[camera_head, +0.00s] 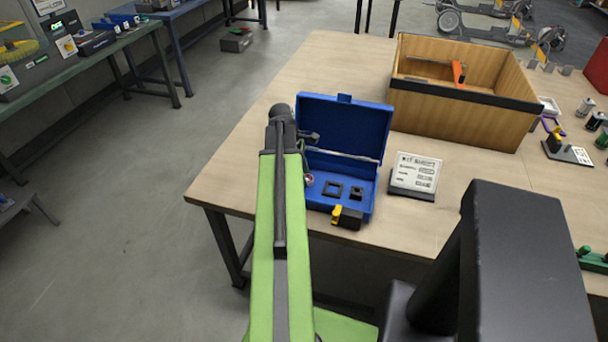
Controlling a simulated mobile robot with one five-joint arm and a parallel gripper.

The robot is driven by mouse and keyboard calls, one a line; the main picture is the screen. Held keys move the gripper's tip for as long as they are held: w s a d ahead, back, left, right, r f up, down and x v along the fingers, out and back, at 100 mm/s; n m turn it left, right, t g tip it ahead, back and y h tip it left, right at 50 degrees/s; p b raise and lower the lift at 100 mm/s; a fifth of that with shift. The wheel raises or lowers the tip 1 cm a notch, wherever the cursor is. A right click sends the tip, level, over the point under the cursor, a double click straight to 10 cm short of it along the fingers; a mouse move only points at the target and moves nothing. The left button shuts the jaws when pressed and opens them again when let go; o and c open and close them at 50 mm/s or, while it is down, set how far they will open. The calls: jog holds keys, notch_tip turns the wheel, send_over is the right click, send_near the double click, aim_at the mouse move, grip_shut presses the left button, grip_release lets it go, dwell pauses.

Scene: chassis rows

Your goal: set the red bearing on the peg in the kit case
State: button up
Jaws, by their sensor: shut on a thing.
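The blue kit case (369,207) stands open near the table's front left corner, its lid raised at the back. Inside, a black square frame (332,188) and a smaller black square piece (356,193) show. A small reddish round thing (308,179), apparently the red bearing, shows at the case's left side, right beside my green arm. My gripper (308,162) is at the case's left part, mostly hidden behind my arm, and is shut on the bearing. The peg is not visible, and I cannot tell whether the bearing touches it.
A yellow and black item (346,217) is at the case's front edge. A card on a stand (415,174) is to its right. A large wooden box (455,122) stands behind. Bare tabletop (260,125) lies left of the case.

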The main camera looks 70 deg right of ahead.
jog(key=shift+f+b, duration=0.65)
jog(key=shift+f, duration=0.05)
jog(key=o, duration=1.5)
jog(key=shift+o, duration=0.2)
jog(key=shift+r, duration=0.15)
jog(key=p+v, duration=1.7)
jog(key=shift+s+r, duration=0.1)
jog(key=shift+s, duration=0.05)
